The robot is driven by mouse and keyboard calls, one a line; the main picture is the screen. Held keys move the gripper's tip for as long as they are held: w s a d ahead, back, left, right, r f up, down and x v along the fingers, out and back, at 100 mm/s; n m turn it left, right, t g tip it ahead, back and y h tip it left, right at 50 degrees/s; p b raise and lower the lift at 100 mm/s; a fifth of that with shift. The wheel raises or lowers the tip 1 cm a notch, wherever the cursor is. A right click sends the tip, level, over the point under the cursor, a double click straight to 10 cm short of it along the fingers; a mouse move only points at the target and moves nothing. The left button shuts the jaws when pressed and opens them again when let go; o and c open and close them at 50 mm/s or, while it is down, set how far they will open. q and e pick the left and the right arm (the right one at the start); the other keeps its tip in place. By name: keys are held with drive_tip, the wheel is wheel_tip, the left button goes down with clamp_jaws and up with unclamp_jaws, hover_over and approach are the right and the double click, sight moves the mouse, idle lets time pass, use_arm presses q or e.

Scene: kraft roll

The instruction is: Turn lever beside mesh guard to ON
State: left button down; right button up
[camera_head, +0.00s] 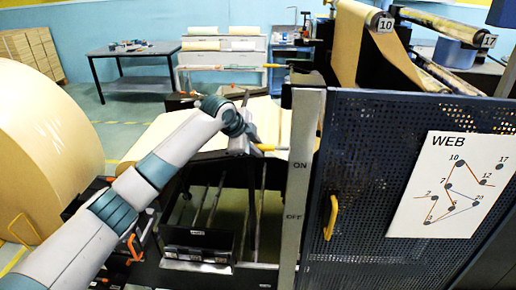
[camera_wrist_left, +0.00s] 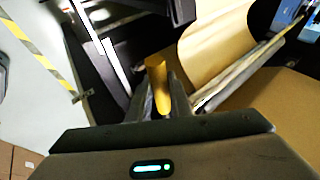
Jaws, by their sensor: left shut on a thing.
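The lever's yellow grip (camera_head: 265,147) sticks out just left of the grey post (camera_head: 309,120), a little above the height of the ON mark. OFF is printed lower on the same post. The dark mesh guard (camera_head: 365,150) stands right of the post. My left gripper (camera_head: 250,142) reaches in from the left and is shut on the lever. In the left wrist view the yellow grip (camera_wrist_left: 156,75) sits between the two fingers of the left gripper (camera_wrist_left: 158,98). The lever's pivot is hidden. My right gripper is not in view.
The guard carries a yellow handle (camera_head: 331,217) and a white WEB diagram (camera_head: 452,187). A large kraft roll (camera_head: 45,150) stands at the left. A dark machine frame (camera_head: 205,238) lies below my left arm. A table (camera_head: 130,50) stands at the back.

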use_arm(q)
drive_tip(key=shift+w+r, duration=0.1)
drive_tip(key=shift+r, duration=0.2)
drive_tip(key=c, duration=1.6)
unclamp_jaws()
drive_tip(key=shift+f, duration=0.1)
drive_tip(key=shift+b+v, duration=0.45)
drive_tip(key=shift+v, duration=0.35)
drive_tip(key=shift+b+v, duration=2.65)
drive_tip(key=shift+v, duration=5.3)
drive_tip(key=shift+d, duration=0.1)
